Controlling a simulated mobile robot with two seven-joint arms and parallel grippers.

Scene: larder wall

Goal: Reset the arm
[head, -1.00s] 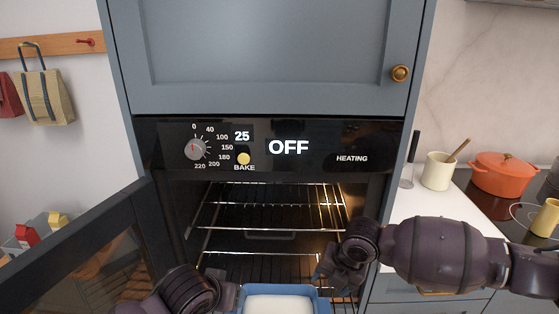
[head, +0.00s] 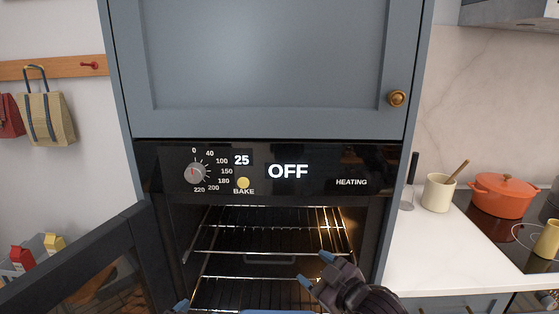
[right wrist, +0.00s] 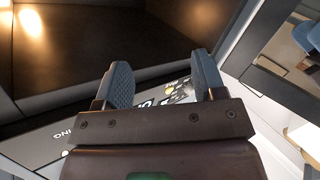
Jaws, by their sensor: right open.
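My right gripper (head: 315,270) is open and empty in front of the oven opening, at the lower middle of the head view. Its two blue-grey fingers stand apart in the right wrist view (right wrist: 162,88), with nothing between them. My left gripper (head: 181,305) shows only as a blue fingertip at the bottom edge of the head view, so its opening cannot be judged. A blue dish (head: 280,311) shows only as a thin rim at the bottom edge, between the two grippers.
The oven's door (head: 75,265) stands open on the left. Wire racks (head: 270,253) cross the lit cavity. The panel (head: 290,172) reads OFF and 25.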

